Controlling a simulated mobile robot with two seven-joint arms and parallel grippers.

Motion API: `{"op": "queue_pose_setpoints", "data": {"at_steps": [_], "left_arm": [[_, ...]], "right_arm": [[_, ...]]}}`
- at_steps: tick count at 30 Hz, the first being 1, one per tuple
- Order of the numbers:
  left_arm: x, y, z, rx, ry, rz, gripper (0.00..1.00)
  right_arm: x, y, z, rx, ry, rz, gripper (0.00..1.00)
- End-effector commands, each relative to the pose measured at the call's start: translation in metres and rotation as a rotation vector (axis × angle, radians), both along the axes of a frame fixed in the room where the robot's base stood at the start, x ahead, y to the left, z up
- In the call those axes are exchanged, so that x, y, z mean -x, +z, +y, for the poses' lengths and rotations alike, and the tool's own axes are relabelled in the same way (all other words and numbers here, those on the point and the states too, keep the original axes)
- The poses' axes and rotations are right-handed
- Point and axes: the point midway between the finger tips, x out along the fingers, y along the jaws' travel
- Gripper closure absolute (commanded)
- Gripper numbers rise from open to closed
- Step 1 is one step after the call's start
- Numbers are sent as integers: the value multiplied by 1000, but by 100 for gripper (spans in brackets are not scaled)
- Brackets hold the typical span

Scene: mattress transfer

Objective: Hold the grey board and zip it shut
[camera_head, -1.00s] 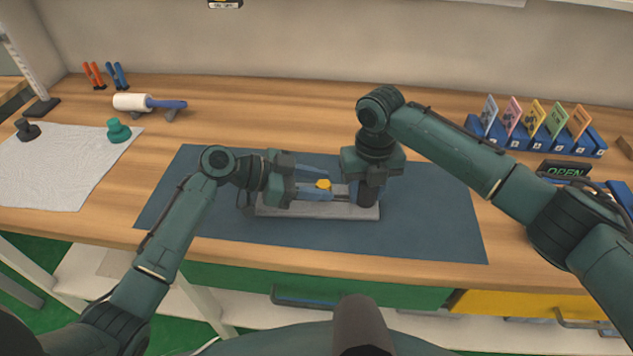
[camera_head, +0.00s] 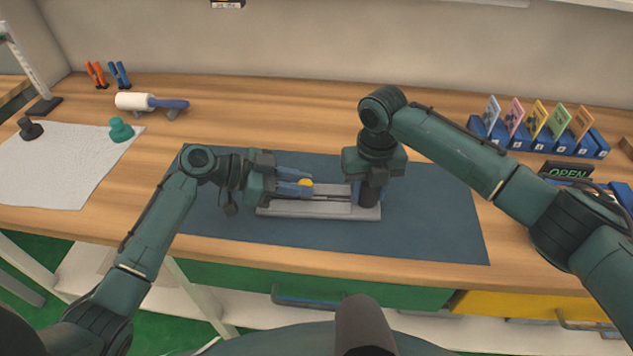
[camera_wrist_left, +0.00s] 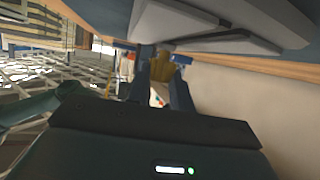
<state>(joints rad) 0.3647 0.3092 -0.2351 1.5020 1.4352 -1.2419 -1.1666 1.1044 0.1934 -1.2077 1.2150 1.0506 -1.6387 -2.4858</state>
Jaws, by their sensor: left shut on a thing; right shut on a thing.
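The grey board (camera_head: 290,209) lies flat on a dark blue mat, with a dark zip track running along it. My left gripper (camera_head: 300,184) is shut on a yellow zip pull (camera_head: 307,183) over the board's middle-left part. The pull also shows between the fingers in the left wrist view (camera_wrist_left: 161,72). The grey board's edge is at the top of that view (camera_wrist_left: 200,25). My right gripper (camera_head: 368,195) points down at the board's right end and is shut on the board there. Its fingertips are mostly hidden by its own body.
The blue mat (camera_head: 430,220) is clear around the board. A lint roller (camera_head: 135,102), pliers and a white cloth (camera_head: 50,165) with two knobs are at the left.

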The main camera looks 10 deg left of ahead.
Motion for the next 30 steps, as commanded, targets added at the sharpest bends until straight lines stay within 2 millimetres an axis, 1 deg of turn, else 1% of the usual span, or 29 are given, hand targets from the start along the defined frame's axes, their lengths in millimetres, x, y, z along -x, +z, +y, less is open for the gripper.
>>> {"op": "queue_pose_setpoints", "data": {"at_steps": [1, 3, 6, 9, 12, 20, 21, 28, 30], "left_arm": [[0, -1, 18, -7, 6, 1, 100], [1, -1, 36, -6, 5, 1, 100], [3, -1, 58, -4, 5, 2, 100], [4, 0, 71, -3, 4, 1, 100], [5, 0, 76, -2, 3, -1, 100], [4, 0, 77, -3, 5, 0, 100], [4, 0, 77, -3, 5, 0, 76], [5, 0, 76, -2, 3, -1, 57], [5, 0, 75, -1, 2, 0, 55]], "right_arm": [[0, 1, 0, -2, 1, -1, 97], [-1, 1, 0, -1, 1, -2, 97], [-1, 1, 0, -1, 1, -1, 97], [-1, 1, 0, -1, 1, -1, 97], [-1, 1, 0, -1, 0, -1, 97], [-1, 1, -1, 1, -1, -1, 97], [-1, 1, -2, 1, -1, -1, 97], [-1, 1, -1, 0, 0, -1, 97], [-1, 1, 0, -1, 0, -1, 97]]}}
